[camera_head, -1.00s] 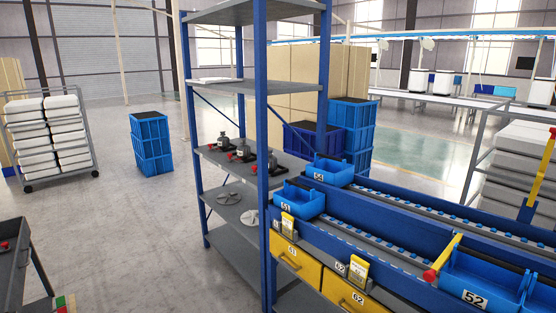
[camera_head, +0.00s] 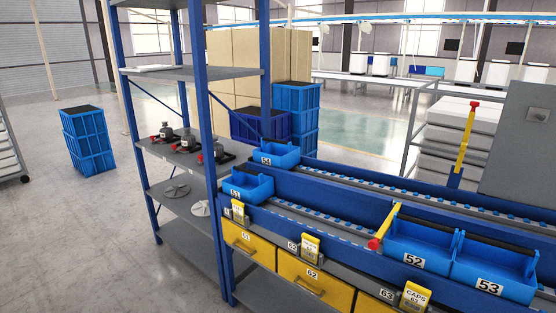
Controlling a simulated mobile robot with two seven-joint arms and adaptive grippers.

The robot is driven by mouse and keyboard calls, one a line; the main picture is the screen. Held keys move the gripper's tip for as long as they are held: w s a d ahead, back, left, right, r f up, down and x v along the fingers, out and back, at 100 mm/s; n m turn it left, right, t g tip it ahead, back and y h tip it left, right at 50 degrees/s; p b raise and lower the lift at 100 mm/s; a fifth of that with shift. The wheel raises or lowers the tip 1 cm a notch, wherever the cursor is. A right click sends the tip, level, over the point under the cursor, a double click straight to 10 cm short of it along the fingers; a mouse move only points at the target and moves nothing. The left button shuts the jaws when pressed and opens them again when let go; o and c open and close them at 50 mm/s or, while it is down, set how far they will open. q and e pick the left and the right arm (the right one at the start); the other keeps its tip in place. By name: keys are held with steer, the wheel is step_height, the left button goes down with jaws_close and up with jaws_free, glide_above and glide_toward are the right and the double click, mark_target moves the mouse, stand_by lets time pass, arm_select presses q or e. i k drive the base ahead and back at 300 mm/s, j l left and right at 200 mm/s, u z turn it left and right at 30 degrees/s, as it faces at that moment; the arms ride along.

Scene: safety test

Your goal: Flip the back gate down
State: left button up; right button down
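A yellow bar with a red tip (camera_head: 466,138) stands nearly upright at the far side of the blue conveyor rack, at the right; it looks like the back gate. Its lower end meets a blue post on the rack. A second yellow bar with a red end (camera_head: 384,228) is at the near side, left of bin 52. It slants down towards me, its red end lowest. Neither of my grippers is in view, and nothing touches either bar.
Blue bins 52 (camera_head: 418,245) and 53 (camera_head: 495,270) sit on the near lane. A tall blue-post shelf (camera_head: 205,150) stands left of the rack. A grey panel (camera_head: 517,140) stands at the far right. Open floor (camera_head: 80,240) lies at left.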

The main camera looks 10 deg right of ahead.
mark_target(474, 104)
steer(key=z, duration=1.55)
steer(key=l+z, duration=0.25)
steer(key=l, duration=0.25)
steer(key=l+z, duration=0.3)
steer(key=l, duration=0.15)
